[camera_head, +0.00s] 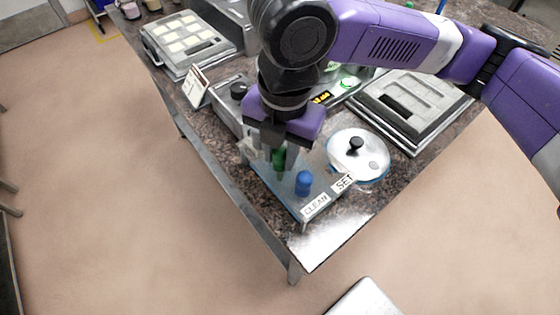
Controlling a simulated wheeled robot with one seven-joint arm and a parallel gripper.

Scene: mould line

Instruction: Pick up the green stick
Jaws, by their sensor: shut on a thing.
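My gripper (277,153) points down over the near corner of the counter. It is shut on the green stick (279,159), which shows between its fingers. The lower end of the stick is close to the blue-grey tray marked CLEAN (285,192); I cannot tell if it touches. A blue stick (303,183) stands upright on the tray, just right of and nearer than my gripper. The upper part of the green stick is hidden by the gripper.
A small sign (196,87) stands left. The counter's front edge (232,190) is close to the tray.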

